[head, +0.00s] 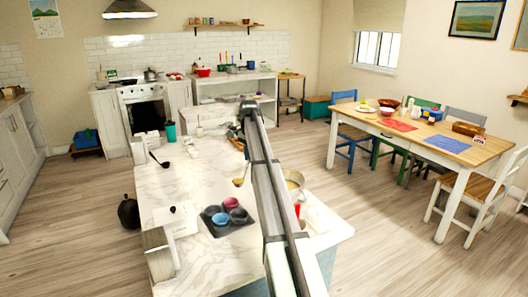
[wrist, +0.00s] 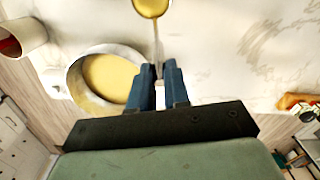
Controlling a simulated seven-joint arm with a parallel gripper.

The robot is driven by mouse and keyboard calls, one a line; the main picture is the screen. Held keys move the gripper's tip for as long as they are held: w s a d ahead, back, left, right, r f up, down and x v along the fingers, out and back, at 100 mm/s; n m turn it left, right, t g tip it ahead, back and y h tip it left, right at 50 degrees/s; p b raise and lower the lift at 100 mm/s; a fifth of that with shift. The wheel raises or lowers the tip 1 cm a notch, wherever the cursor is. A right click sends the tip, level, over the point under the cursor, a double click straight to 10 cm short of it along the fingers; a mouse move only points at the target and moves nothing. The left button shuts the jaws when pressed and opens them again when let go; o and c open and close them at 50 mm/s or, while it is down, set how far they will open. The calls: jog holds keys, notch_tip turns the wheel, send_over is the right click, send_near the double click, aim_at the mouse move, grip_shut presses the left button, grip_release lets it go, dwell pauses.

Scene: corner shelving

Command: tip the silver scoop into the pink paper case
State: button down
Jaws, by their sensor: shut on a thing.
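The silver scoop (wrist: 157,40) is held by its thin handle between my gripper's blue fingers (wrist: 159,76). Its bowl holds yellow batter and is cut by the top edge of the wrist view. In the head view the scoop (head: 239,182) hangs over the counter, up and right of the pink paper case (head: 230,203). The pink case sits in a dark muffin tin (head: 216,232) with blue and purple cases. Its inside is too small to read. My arm hides my gripper in the head view. The pink case is not visible in the wrist view.
A mixing bowl of yellow batter (wrist: 75,88) stands beside my gripper; it shows right of my arm in the head view (head: 293,179). A white container with something red (wrist: 28,36) is near it. A black ladle (head: 158,160) lies on the marble counter (head: 190,185). The counter's left middle is mostly clear.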

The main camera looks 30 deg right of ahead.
jog(key=shift+s+a+f+t+h, duration=0.2)
jog(key=shift+a+f+t, duration=0.35)
jog(key=shift+a, duration=0.2)
jog(key=shift+s+a+f+t+h, duration=0.1)
jog(key=shift+s+a+f+t, duration=0.1)
jog(key=shift+a+f+t, duration=0.35)
jog(key=shift+s+a+f+t+h, duration=0.15)
jog(key=shift+a+f+t, duration=0.25)
jog(key=shift+a+f, duration=0.4)
jog(key=shift+s+a+r+t+h, duration=0.15)
jog(key=shift+s+a+r+t, duration=0.05)
jog(key=shift+s+t, duration=0.4)
jog(key=shift+s+a+r+t+h, duration=0.1)
jog(key=shift+s+a+r+t, duration=0.1)
jog(key=shift+s+t, duration=1.7)
jog(key=t+h, duration=0.4)
jog(key=t, duration=0.7)
send_near(243, 182)
jog(key=shift+s+a+f, duration=0.1)
jog(key=shift+s+f, duration=0.35)
jog(key=shift+t, duration=0.3)
